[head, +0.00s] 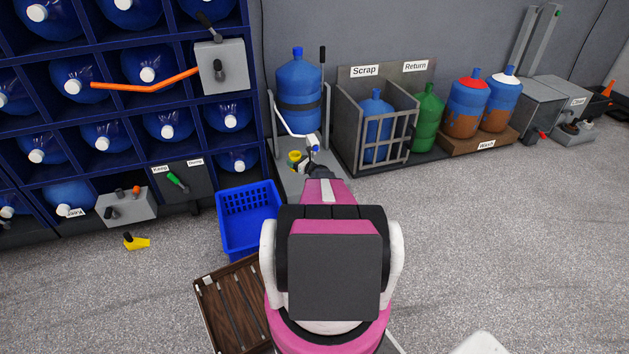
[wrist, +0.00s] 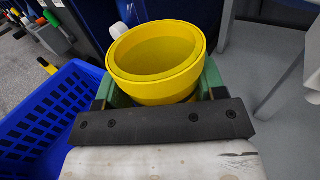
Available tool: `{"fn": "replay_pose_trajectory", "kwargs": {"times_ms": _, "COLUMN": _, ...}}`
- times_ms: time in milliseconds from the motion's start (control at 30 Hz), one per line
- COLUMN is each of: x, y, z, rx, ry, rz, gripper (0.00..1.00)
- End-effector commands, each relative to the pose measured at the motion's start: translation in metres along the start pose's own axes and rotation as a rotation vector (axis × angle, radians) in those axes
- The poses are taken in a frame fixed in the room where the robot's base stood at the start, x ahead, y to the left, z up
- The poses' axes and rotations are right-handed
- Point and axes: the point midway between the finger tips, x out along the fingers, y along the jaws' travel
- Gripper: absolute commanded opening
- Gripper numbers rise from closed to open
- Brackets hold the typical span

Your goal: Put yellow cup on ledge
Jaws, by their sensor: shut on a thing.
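The yellow cup (head: 294,155) is small in the head view, at the end of my arm in front of the grey bottle stand. In the wrist view the yellow cup (wrist: 150,88) is large, its round mouth open toward the camera and empty. My gripper (wrist: 160,85) is shut on it, with a green finger on each side. In the head view my gripper (head: 299,163) is small and partly hidden by my arm. A grey base (head: 285,182) lies low under the bottle stand, below the cup; I cannot tell whether it is the ledge.
A blue crate (head: 248,222) stands on the floor left of my arm; it also shows in the wrist view (wrist: 50,120). A capped blue bottle (head: 298,85) stands behind the cup. A caged Scrap bin (head: 375,125) is to the right.

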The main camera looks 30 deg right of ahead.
Motion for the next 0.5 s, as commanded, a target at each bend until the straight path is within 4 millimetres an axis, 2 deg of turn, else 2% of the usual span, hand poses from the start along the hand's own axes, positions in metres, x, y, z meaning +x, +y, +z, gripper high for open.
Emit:
{"fn": "replay_pose_trajectory", "kwargs": {"times_ms": 33, "x": -0.001, "y": -0.017, "z": -0.022, "rx": 0.001, "ry": 0.004, "rz": -0.018, "gripper": 0.4}}
{"fn": "replay_pose_trajectory", "kwargs": {"times_ms": 100, "x": -0.006, "y": -0.03, "z": -0.041, "rx": 0.001, "ry": 0.007, "rz": -0.039, "gripper": 0.4}}
{"fn": "replay_pose_trajectory", "kwargs": {"times_ms": 200, "x": -0.011, "y": -0.041, "z": -0.059, "rx": -0.001, "ry": 0.01, "rz": -0.058, "gripper": 0.4}}
{"fn": "replay_pose_trajectory", "kwargs": {"times_ms": 500, "x": -0.013, "y": -0.064, "z": -0.08, "rx": -0.002, "ry": 0.013, "rz": -0.072, "gripper": 0.4}}
